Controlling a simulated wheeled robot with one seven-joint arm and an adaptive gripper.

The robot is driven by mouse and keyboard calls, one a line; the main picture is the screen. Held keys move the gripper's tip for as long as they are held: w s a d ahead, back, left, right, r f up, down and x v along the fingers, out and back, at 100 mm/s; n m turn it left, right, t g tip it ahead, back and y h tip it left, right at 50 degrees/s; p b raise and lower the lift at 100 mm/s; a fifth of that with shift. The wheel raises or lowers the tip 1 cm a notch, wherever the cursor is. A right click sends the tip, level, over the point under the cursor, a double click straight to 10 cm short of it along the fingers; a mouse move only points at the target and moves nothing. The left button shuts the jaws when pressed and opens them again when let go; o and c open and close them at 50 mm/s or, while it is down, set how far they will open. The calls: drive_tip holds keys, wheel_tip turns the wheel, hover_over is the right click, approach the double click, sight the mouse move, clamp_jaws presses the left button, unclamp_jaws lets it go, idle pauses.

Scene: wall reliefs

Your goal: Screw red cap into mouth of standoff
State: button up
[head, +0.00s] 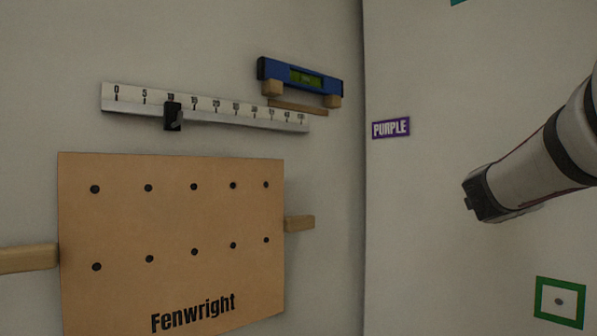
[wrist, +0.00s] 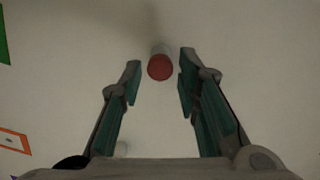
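The red cap (wrist: 160,67) shows as a round red face in the wrist view, just beyond and between my fingertips. A pale grey cylinder, apparently the standoff (wrist: 159,48), shows directly behind it against the pale wall. I cannot tell how far the cap sits in the mouth, as the cap hides it. My gripper (wrist: 160,75) is open, one finger on each side of the cap, with a gap visible on both sides. Neither the cap nor the standoff is seen in the head view.
In the head view, a Fenwright pegboard (head: 170,225), a ruled rail (head: 215,108) with a black slider (head: 173,117) and a blue level (head: 300,76) are on the left wall. A PURPLE label (head: 391,128) and a green-framed square (head: 572,302) are on the right wall. An orange-framed patch (wrist: 12,141) lies lower left in the wrist view.

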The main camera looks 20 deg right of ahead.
drive_tip(key=n+p, duration=1.4)
drive_tip(key=n, duration=0.4)
drive_tip(key=shift+w, duration=0.15)
clamp_jaws()
